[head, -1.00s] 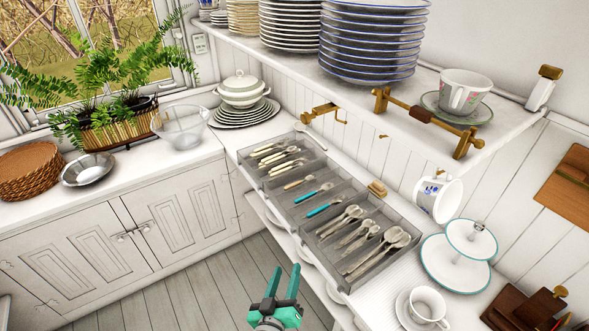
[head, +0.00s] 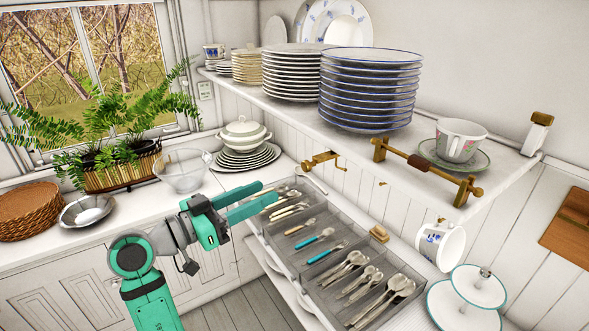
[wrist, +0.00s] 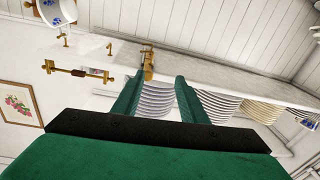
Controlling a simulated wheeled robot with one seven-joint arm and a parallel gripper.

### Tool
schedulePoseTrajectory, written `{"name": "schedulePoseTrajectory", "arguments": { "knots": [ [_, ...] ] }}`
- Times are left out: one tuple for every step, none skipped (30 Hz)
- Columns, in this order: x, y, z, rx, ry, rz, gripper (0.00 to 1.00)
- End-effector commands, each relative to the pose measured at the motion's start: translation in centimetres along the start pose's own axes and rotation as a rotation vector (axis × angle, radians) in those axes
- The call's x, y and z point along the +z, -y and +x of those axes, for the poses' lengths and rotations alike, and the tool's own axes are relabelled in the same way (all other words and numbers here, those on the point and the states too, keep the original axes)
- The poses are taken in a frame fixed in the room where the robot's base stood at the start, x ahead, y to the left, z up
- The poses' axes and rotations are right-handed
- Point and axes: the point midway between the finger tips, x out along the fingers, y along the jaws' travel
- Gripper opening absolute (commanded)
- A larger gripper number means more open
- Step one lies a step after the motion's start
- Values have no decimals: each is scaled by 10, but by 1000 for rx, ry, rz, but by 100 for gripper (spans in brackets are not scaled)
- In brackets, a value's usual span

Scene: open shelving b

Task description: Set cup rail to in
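A rail-like brass fitting with a dark wooden middle (head: 425,165) is fixed along the front edge of the upper shelf, and it also shows in the wrist view (wrist: 78,72). It looks like the cup rail, but no label confirms this. A white cup with blue marks (head: 441,245) hangs below the shelf, tilted. My gripper (head: 268,195) is open and empty, above the far end of the cutlery tray and well left of the rail. In the wrist view its two green fingers (wrist: 157,85) stand apart with nothing between them.
The upper shelf (head: 400,187) carries tall plate stacks (head: 370,88) and a cup (head: 460,140) on a saucer. A brass crank-like fitting (head: 323,160) juts out under the shelf. Below are a grey cutlery tray (head: 300,268), a glass bowl (head: 183,170) and a tiered stand (head: 465,305).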

Motion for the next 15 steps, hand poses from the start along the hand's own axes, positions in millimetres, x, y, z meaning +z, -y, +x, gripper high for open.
{"name": "schedulePoseTrajectory", "arguments": {
  "knots": [
    [-15, -3, -5, 21, 10, 31, 39],
    [-20, -5, -7, 32, 16, 45, 39],
    [-27, -8, -10, 47, 23, 61, 39],
    [-30, -10, -12, 56, 28, 71, 39],
    [-34, -11, -13, 63, 31, 80, 39],
    [-37, -13, -15, 71, 36, 89, 39],
    [-39, -14, -15, 75, 39, 93, 39],
    [-40, -14, -15, 78, 40, 97, 39],
    [-41, -15, -14, 81, 42, 100, 39],
    [-41, -15, -13, 82, 43, 102, 39],
    [-41, -16, -11, 83, 43, 102, 39],
    [-41, -16, -7, 83, 43, 102, 39],
    [-41, -16, -4, 83, 43, 101, 39],
    [-41, -16, 0, 83, 42, 101, 39],
    [-40, -17, 6, 82, 42, 101, 39]
  ]
}}
